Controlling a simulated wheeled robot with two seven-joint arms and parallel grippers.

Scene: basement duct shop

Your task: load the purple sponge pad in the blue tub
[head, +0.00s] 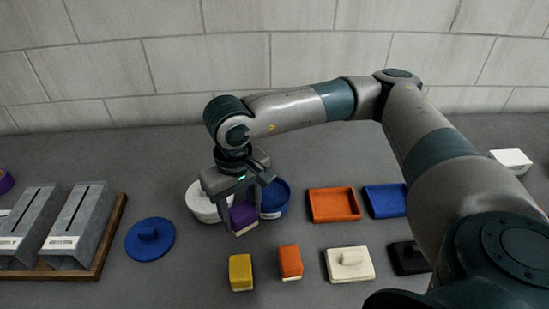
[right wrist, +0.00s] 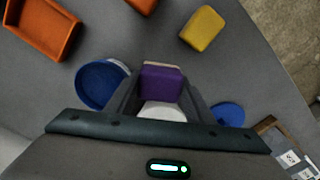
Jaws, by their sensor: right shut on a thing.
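The purple sponge pad (head: 242,215), with a pale layer along one edge, is between the fingers of my right gripper (head: 245,205). The gripper is shut on it; the right wrist view also shows the pad (right wrist: 162,84) between both fingers. The round blue tub (head: 274,196) stands just right of and behind the gripper, partly hidden by a finger. In the right wrist view the tub (right wrist: 99,84) is left of the pad, apart from it and open. The pad is outside the tub; its height above the table is hard to tell. My left gripper is not in view.
A white tub (head: 203,206) stands behind the gripper. A blue lid (head: 150,240) lies left. An orange tray (head: 334,205) and rectangular blue tray (head: 386,200) are right. Yellow (head: 241,273) and orange blocks (head: 290,263) and a cream lid (head: 349,264) lie in front.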

